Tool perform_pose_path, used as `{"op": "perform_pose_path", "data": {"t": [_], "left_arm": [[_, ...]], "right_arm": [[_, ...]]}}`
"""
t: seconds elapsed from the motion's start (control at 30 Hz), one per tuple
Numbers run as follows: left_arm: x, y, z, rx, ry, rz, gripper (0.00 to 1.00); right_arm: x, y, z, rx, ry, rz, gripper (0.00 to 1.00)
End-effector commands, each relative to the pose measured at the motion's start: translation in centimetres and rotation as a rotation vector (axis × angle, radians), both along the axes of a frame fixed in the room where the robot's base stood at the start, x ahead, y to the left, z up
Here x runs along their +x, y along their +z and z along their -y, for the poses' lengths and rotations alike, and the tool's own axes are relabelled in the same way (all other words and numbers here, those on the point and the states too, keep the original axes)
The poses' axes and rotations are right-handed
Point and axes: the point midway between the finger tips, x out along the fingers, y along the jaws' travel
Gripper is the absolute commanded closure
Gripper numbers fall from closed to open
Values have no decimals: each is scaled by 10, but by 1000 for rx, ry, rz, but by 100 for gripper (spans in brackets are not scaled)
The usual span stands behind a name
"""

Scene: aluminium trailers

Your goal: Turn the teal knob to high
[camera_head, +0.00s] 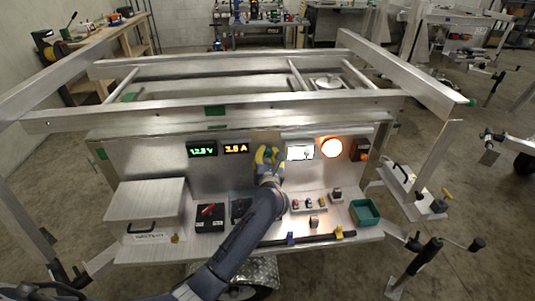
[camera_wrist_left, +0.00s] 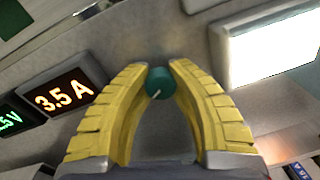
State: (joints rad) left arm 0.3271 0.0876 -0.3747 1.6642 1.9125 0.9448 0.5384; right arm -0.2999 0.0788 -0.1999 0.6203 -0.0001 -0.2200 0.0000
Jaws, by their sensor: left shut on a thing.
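The teal knob (camera_wrist_left: 158,83) is on the metal panel, between the yellow fingertips of my left gripper (camera_wrist_left: 158,70) in the left wrist view. A pale pointer line on the knob slants to the lower left. The fingers are shut on the knob's sides. In the head view my left gripper (camera_head: 268,156) reaches the panel between the amber display (camera_head: 236,149) and the lit white screen (camera_head: 300,153), and mostly covers the knob. Any scale marks around the knob cannot be made out. My right gripper is not in view.
A shelf below holds a metal box (camera_head: 146,207), small switches and a green bin (camera_head: 364,212).

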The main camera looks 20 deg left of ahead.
Motion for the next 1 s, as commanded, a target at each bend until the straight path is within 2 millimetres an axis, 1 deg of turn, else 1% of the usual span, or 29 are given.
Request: {"op": "perform_pose_path", "data": {"t": [0.3, 0.33, 0.6, 0.87, 1.0], "left_arm": [[-1, -3, 0, 14, 0, -11, 100], [-1, -3, 0, 13, 0, -11, 79], [0, -1, 0, 14, 0, -9, 48], [-1, -1, 0, 13, 0, -8, 48], [-9, -2, 3, 11, -1, -8, 48]], "right_arm": [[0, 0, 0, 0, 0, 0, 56], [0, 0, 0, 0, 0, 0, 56], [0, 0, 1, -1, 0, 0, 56], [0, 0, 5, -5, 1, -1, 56], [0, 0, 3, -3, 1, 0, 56]]}}
